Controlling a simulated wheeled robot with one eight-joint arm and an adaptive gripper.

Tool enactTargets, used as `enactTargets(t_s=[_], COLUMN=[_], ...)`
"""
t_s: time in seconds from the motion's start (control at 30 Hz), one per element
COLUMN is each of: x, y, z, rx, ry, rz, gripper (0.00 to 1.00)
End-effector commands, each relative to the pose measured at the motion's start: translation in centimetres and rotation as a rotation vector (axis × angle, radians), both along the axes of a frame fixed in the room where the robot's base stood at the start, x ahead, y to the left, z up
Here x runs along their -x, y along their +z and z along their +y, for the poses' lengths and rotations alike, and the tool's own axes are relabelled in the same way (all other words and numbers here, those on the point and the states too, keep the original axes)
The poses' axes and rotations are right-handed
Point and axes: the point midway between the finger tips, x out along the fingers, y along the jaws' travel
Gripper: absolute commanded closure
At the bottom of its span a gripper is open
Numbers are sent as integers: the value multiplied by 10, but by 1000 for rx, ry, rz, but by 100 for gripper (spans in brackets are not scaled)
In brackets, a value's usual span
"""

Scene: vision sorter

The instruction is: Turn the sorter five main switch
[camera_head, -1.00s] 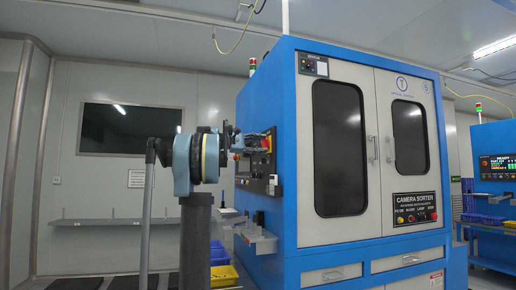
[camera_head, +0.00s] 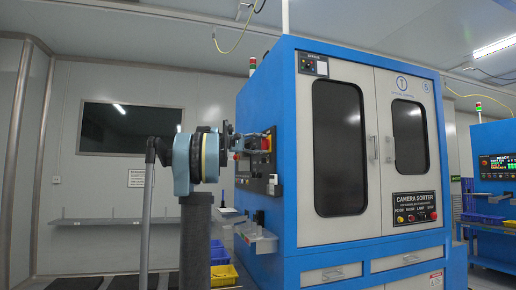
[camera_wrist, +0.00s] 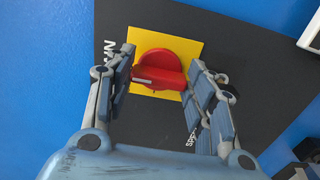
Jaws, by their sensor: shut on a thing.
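The main switch is a red rotary knob (camera_wrist: 158,70) on a yellow square plate (camera_wrist: 196,52), set in a dark panel (camera_wrist: 245,62) on the blue machine's side. In the wrist view my gripper (camera_wrist: 160,76) has one finger at each side of the knob and is shut on its raised grip. The grip lies nearly level in that view, slightly tilted. In the head view my gripper (camera_head: 236,142) is at the side panel of the blue sorter (camera_head: 285,150), which bears a 5 at its top right.
Below the panel a small grey shelf (camera_head: 262,246) juts from the sorter's side. A yellow bin (camera_head: 223,275) stands low beside my arm. Another blue machine (camera_head: 492,205) is at the right. The wall area left of my arm is open.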

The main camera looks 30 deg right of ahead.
Motion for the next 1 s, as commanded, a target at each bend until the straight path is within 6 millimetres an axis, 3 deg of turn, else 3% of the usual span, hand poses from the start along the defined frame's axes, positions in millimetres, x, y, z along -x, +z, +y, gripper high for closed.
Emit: enactTargets(t_s=[0.17,0.2,0.27,0.3,0.73,1.0], x=[-1,-1,-1,0,-1,-13], y=[-1,-1,-1,-1,-1,-1], z=[0,0,0,0,6,47], rx=[-3,-3,-3,-3,-2,-2], ry=[1,1,1,1,0,3], rz=[-1,-1,-1,-1,1,1], gripper=[74,46,32,30,30,30])
